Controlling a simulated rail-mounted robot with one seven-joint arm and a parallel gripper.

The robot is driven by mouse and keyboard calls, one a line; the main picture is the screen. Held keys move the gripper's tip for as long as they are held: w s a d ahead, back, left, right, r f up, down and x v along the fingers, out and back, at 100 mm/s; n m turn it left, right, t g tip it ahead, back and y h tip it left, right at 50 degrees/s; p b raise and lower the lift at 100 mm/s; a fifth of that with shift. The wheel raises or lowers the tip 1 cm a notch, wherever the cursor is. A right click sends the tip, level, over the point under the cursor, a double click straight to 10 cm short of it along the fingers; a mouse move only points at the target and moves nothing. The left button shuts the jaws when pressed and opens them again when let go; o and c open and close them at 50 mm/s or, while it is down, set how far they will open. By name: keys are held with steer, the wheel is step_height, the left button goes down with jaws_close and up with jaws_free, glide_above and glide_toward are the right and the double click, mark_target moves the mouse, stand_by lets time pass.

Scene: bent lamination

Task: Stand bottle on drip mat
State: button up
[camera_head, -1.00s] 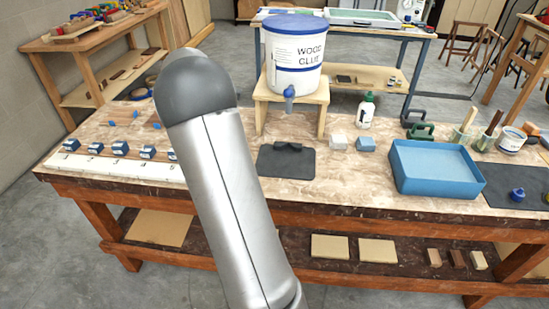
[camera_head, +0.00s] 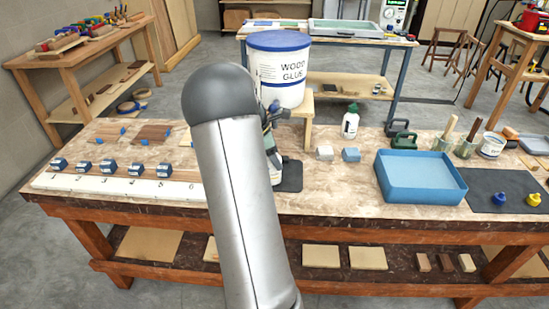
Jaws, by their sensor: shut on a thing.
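A wood glue tub (camera_head: 279,75) with a blue lid stands on a small wooden stand (camera_head: 308,112) at the back of the bench. The dark drip mat (camera_head: 291,178) lies in front of it, partly hidden by my arm. My gripper (camera_head: 271,143) shows at the right edge of my arm, mostly hidden. It is shut on a bottle (camera_head: 276,175), of which only a strip of white body shows, over or at the mat. I cannot tell whether the bottle touches the mat. Another white bottle (camera_head: 350,122) with a green cap stands upright to the right.
Green clamps (camera_head: 403,139) sit behind the tray. A numbered white strip (camera_head: 120,188) with several blue-labelled blocks lies at left.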

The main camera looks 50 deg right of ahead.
steer(key=shift+f, duration=0.55)
steer(key=shift+f, duration=0.2)
steer(key=o, duration=1.1)
steer(key=v, duration=1.2)
steer(key=shift+a+r, duration=0.1)
steer(key=shift+r, duration=0.1)
